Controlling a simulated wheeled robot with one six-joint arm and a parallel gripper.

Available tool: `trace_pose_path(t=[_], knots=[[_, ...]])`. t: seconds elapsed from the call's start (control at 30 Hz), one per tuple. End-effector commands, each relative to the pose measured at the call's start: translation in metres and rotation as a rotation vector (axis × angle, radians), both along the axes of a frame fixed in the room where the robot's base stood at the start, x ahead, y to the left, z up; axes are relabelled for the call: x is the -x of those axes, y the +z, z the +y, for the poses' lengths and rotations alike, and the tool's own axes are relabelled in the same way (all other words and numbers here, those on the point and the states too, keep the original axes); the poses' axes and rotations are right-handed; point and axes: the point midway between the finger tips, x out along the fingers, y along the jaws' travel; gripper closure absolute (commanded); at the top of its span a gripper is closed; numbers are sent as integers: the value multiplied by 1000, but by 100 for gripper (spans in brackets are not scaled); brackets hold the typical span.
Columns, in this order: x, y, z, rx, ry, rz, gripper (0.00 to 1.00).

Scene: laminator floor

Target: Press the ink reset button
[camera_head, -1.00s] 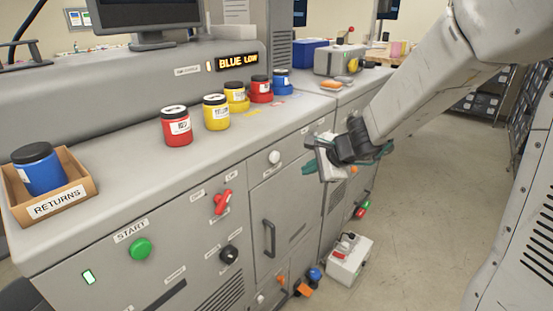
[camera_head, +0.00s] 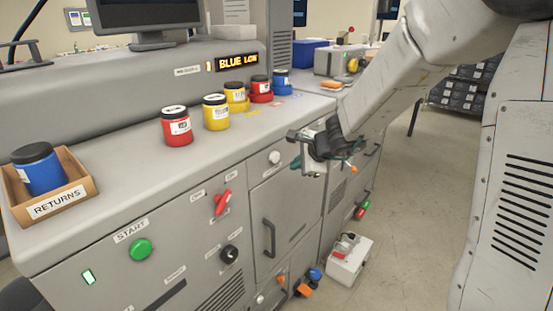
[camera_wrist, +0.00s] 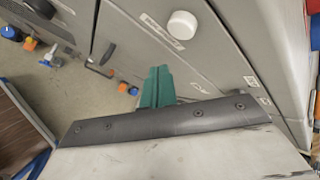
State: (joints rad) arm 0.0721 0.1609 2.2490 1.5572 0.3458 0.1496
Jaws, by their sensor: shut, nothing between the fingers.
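A round white button (camera_head: 274,157) sticks out of the grey machine front, above a cabinet door. Its small label is too blurred to read, so I cannot tell if it is the ink reset. It also shows at the top of the wrist view as a white button (camera_wrist: 183,24). My gripper (camera_head: 297,163) is just right of this button in the head view and apart from it. In the wrist view its teal fingers (camera_wrist: 157,85) are together and empty, pointing toward the machine front below the button.
A green START button (camera_head: 141,249), a red handle (camera_head: 222,202) and a black knob (camera_head: 229,254) are on the front. Ink jars (camera_head: 216,112) stand on the counter. A white box (camera_head: 348,260) sits on the floor.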

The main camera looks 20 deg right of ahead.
Motion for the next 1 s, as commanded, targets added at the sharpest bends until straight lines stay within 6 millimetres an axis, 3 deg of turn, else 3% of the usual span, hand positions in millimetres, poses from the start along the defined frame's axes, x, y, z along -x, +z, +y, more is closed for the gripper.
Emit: trace_pose_path(t=[0.33, 1.0], knots=[[-26, 0, 19, 1, 1, 0, 100], [-28, 0, 20, 0, 0, -1, 100]])
